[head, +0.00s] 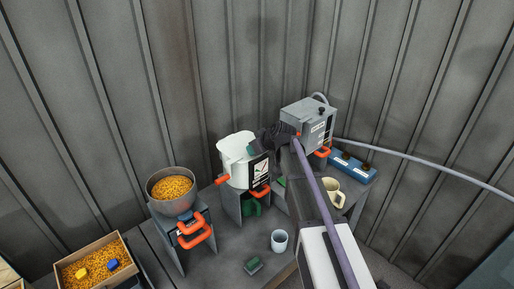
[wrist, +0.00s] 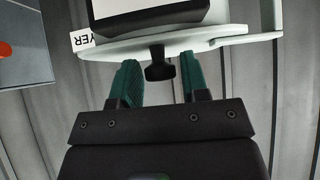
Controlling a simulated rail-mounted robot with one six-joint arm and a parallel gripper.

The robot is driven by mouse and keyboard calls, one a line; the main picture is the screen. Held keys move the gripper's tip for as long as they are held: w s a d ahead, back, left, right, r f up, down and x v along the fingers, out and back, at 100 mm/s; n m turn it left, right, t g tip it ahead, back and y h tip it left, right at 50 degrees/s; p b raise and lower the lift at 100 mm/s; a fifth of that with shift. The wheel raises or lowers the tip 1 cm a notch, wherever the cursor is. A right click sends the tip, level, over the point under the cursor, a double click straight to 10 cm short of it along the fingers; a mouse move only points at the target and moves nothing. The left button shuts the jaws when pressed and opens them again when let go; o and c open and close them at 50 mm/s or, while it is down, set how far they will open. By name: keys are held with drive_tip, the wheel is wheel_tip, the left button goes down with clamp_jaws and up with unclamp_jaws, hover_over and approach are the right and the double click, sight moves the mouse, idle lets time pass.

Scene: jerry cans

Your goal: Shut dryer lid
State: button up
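The dryer appears to be the white round tub (head: 234,168) on a grey stand in the head view, with a black-and-white sign on its front. In the wrist view a white disc-like part (wrist: 225,43) spans the top, with a label (wrist: 84,40) whose visible letters read "YER". A black knob (wrist: 159,66) sticks out from its edge. My gripper (head: 264,143) is at the tub's upper right. In the wrist view my gripper (wrist: 158,78) is open, its green fingers on either side of the knob with a gap at each side. I cannot tell the lid's exact angle.
A grey box (head: 310,122) with a hose stands behind to the right. A beige mug (head: 334,194), a white cup (head: 279,241) and a green-topped block (head: 253,265) are on the table. A pot of grain (head: 171,188) stands left. The corrugated wall is close behind.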

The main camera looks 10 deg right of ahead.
drive_tip(key=shift+o, duration=1.2)
drive_tip(key=p+v, duration=0.7)
drive_tip(key=v, duration=0.3)
drive_tip(key=shift+s+d+r, duration=0.15)
drive_tip(key=shift+s+r, duration=0.05)
drive_tip(key=shift+s, duration=0.05)
